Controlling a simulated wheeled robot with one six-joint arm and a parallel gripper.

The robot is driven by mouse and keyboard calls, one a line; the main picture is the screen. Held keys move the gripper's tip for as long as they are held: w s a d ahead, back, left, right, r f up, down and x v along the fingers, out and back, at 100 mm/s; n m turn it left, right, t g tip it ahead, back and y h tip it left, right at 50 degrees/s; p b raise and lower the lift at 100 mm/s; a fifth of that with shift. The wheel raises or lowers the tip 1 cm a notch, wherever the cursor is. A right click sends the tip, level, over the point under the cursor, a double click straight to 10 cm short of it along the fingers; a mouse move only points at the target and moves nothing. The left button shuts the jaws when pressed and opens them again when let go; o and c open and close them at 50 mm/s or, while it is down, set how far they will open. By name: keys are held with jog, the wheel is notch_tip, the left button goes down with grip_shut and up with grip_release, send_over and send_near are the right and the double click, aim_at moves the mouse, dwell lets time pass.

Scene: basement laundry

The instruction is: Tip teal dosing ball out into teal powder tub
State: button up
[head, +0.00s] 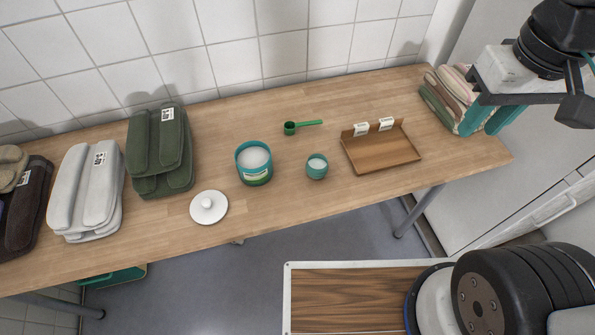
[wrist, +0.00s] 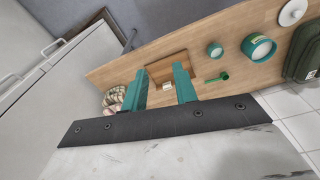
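The teal dosing ball (head: 317,167) stands upright on the wooden table with whitish contents. It also shows in the wrist view (wrist: 215,50). The teal powder tub (head: 254,163) stands open to its left, with white powder inside and a label on its front. The tub shows in the wrist view too (wrist: 258,48). Its white lid (head: 208,207) with a knob lies on the table in front of the tub. My gripper (head: 488,118) is high at the right, far from the ball and tub. Its teal fingers (wrist: 160,88) are apart with nothing between them.
A green scoop (head: 303,126) lies behind the ball. A wooden tray (head: 382,150) with two white tags is to its right. Folded towels stand at the left (head: 90,190), with green ones (head: 160,155) beside the tub, and striped cloths (head: 452,95) at the right end.

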jog(key=w+a+f+n, duration=0.3)
jog(key=w+a+f, duration=0.2)
jog(key=w, duration=0.4)
jog(key=n+g, duration=0.1)
jog(key=n, duration=0.4)
send_over(324, 156)
notch_tip(324, 156, down, 19)
jog(key=shift+d+r, duration=0.1)
jog(key=shift+r, duration=0.1)
notch_tip(324, 156, down, 7)
jog(key=shift+f, duration=0.2)
jog(key=shift+w+f, duration=0.1)
jog(key=shift+f, duration=0.2)
grip_shut()
